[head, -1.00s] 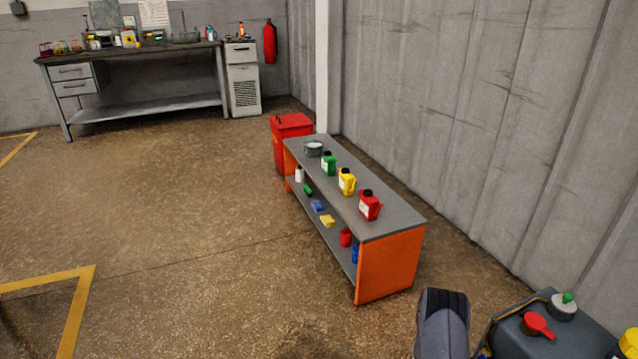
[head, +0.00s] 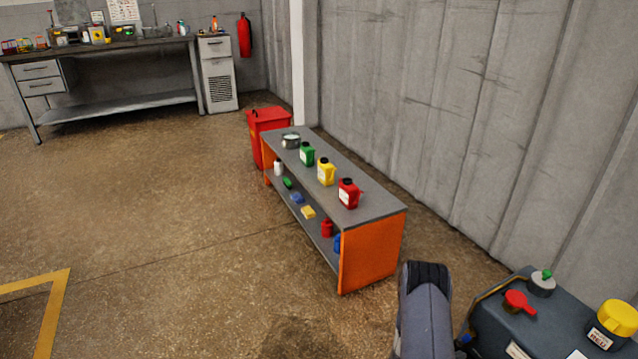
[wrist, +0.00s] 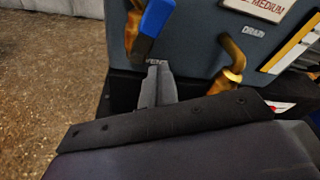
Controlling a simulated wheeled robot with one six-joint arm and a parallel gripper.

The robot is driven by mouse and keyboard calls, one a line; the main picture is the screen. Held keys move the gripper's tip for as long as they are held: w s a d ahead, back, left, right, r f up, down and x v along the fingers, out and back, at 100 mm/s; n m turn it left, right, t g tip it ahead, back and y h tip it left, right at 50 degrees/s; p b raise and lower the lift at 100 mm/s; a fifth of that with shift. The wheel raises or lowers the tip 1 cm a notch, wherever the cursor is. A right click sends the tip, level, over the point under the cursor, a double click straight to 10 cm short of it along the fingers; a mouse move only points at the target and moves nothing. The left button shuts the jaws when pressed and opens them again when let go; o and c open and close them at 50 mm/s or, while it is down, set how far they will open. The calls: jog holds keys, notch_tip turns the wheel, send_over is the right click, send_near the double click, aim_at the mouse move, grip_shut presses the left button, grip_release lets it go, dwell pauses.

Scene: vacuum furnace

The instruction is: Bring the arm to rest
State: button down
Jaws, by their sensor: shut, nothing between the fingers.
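My gripper (wrist: 154,82) is shut and empty in the wrist view, its grey fingers together. Its tips are just below a blue-handled brass valve (wrist: 155,17) beside the word VENT on a dark grey machine panel (wrist: 195,45). I cannot tell whether they touch the panel. A brass elbow pipe (wrist: 232,62) under the word DRAIN is to the right of the fingers. In the head view, a grey link of my arm (head: 425,315) rises at the bottom, left of the machine; my gripper is hidden there.
The machine's top (head: 545,325) carries a red handle (head: 518,301), a green-knobbed cap (head: 542,282) and a yellow cap (head: 618,317). An orange-ended shelf bench (head: 371,250) with bottles stands ahead, a red bin (head: 268,119) behind it. Open floor (head: 150,210) lies to the left.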

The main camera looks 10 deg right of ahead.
jog(key=a+r+n+g+h+b, duration=0.25)
jog(key=a+r+n, duration=0.35)
jog(key=a, duration=0.4)
jog(key=s+d+f+m+t+y+p, duration=0.2)
jog(key=d+f+m+t+y+p, duration=0.25)
jog(key=d+f+m, duration=0.6)
jog(key=p+v, duration=0.2)
jog(key=v, duration=0.6)
jog(key=shift+a, duration=0.35)
dwell(1.3)
jog(key=shift+w+g, duration=0.2)
jog(key=shift+g, duration=0.1)
